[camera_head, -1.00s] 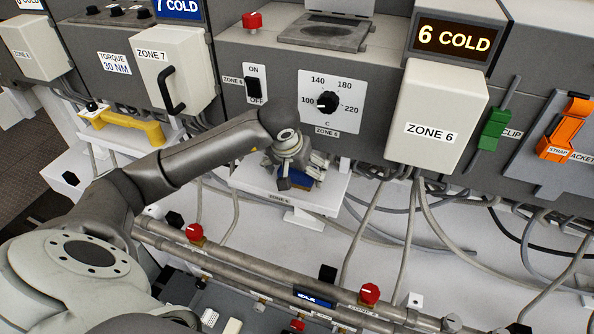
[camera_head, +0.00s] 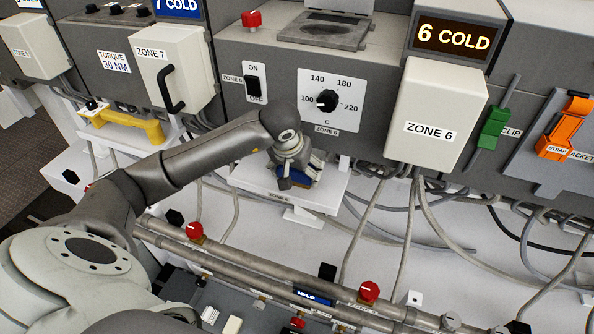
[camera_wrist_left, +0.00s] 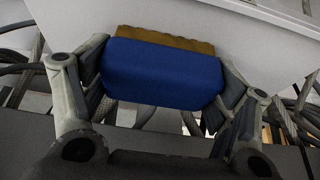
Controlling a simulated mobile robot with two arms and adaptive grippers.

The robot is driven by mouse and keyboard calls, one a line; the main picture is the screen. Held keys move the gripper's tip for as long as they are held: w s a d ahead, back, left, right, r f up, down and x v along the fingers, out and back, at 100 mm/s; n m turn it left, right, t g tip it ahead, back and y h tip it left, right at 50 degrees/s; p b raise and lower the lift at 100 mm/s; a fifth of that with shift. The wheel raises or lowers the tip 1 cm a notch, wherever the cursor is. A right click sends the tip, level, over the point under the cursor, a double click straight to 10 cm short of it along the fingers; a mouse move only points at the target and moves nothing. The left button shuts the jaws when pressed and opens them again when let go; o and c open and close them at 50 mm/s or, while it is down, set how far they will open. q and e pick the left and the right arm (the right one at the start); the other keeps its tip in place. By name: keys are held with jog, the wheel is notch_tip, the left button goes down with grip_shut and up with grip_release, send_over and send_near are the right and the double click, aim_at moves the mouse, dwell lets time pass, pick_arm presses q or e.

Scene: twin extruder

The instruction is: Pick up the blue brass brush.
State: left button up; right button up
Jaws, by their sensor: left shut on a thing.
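The blue brass brush (camera_wrist_left: 165,74) is a blue block with a brown-gold bristle edge (camera_wrist_left: 165,40) along its far side in the left wrist view. My left gripper (camera_wrist_left: 160,88) is shut on it, with one finger against each end of the block. In the head view the left gripper (camera_head: 297,181) is over the white shelf below the zone 6 dial, and only a little of the blue shows under it. The gripper hides most of the brush there, and I cannot tell whether it touches the shelf. My right gripper is not in view.
The white shelf (camera_head: 318,207) juts out under the dial panel (camera_head: 331,103). Cables hang below and beside it. Pipes with red knobs (camera_head: 369,292) run in front. The ZONE 6 box (camera_head: 437,115) stands to the right and a yellow handle (camera_head: 137,128) to the left.

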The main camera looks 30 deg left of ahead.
pick_arm(q)
jog(key=shift+r, duration=0.55)
jog(key=s+a+r+b, duration=0.7)
jog(key=s+a+r, duration=0.1)
jog(key=s+r, duration=0.3)
jog(key=shift+a+r, duration=0.35)
jog(key=shift+r, duration=0.05)
jog(key=o, duration=0.6)
jog(key=shift+c, duration=0.2)
jog(key=c, duration=0.4)
